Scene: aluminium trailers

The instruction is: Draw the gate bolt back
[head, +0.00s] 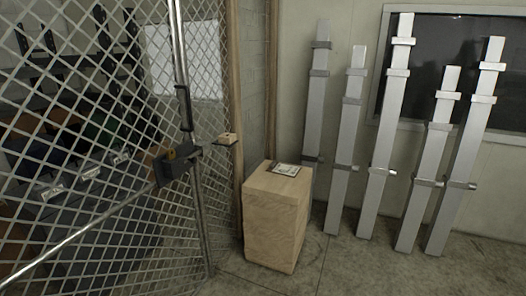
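The mesh gate (90,200) fills the left side of the head view, with an upright metal tube (178,50) along its right edge. A dark bolt housing (174,170) sits at mid height on this tube. A small brassy part shows on its upper side. A grey piece (205,148) reaches from the housing toward a dark plate with a tan block (228,139) at the right. I cannot tell how far the bolt itself is extended. A black upright handle (184,107) is above the housing. Neither of my grippers is in view.
A wooden box (274,222) with a flat card (286,170) on top stands on the floor right of the gate. Several tall metal posts (385,130) lean on the wall behind it. Shelving and bins show behind the mesh. The floor at front right is clear.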

